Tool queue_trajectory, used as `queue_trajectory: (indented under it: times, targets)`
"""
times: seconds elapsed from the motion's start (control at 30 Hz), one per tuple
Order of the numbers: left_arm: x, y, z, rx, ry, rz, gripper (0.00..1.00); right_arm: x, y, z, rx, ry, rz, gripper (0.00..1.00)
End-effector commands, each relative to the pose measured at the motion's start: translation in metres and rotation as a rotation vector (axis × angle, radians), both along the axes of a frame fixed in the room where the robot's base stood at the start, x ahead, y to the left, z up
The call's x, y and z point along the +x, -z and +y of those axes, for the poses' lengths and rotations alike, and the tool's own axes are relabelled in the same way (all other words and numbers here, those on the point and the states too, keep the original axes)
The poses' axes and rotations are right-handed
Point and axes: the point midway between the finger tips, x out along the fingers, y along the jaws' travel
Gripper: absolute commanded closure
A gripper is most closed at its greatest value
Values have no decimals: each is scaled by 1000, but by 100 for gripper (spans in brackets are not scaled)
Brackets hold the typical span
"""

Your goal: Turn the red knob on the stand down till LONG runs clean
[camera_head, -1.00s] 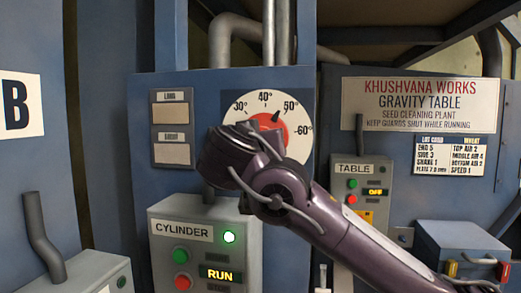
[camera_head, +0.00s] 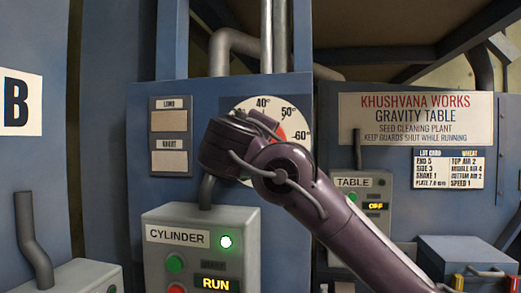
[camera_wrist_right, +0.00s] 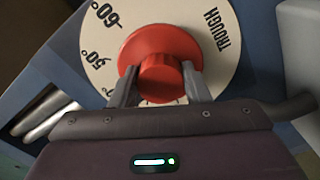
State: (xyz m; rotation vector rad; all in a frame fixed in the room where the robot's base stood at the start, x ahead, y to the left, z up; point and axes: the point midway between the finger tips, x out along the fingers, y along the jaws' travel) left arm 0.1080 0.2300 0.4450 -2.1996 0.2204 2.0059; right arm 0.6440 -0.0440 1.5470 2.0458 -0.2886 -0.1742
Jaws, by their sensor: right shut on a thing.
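The red knob (camera_wrist_right: 150,45) sits at the middle of a white dial (camera_wrist_right: 222,75) marked TROUGH, 50° and 60° in the right wrist view. My right gripper (camera_wrist_right: 160,80) is shut on the knob, one finger on each side. In the head view my right arm covers most of the dial (camera_head: 290,108) and the gripper; a red sliver shows at its edge. The knob's pointer is hidden. My left gripper is out of view.
The CYLINDER box (camera_head: 178,217) below the dial has a lit green lamp and reads RUN. The TABLE box (camera_head: 375,182) at the right reads OFF. A GRAVITY TABLE sign (camera_head: 415,118) and lot card (camera_head: 448,168) are on the right wall. Pipes rise behind the stand.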

Motion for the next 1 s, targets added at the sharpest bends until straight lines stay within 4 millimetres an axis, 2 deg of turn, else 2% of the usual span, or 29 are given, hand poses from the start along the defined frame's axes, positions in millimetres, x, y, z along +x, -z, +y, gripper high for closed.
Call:
queue_trajectory:
  times: [0.43,1.0]
  targets:
    - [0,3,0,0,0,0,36,-1,-2,1,-239,-4,66,80]
    - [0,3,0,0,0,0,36,-1,-2,1,-281,-5,79,80]
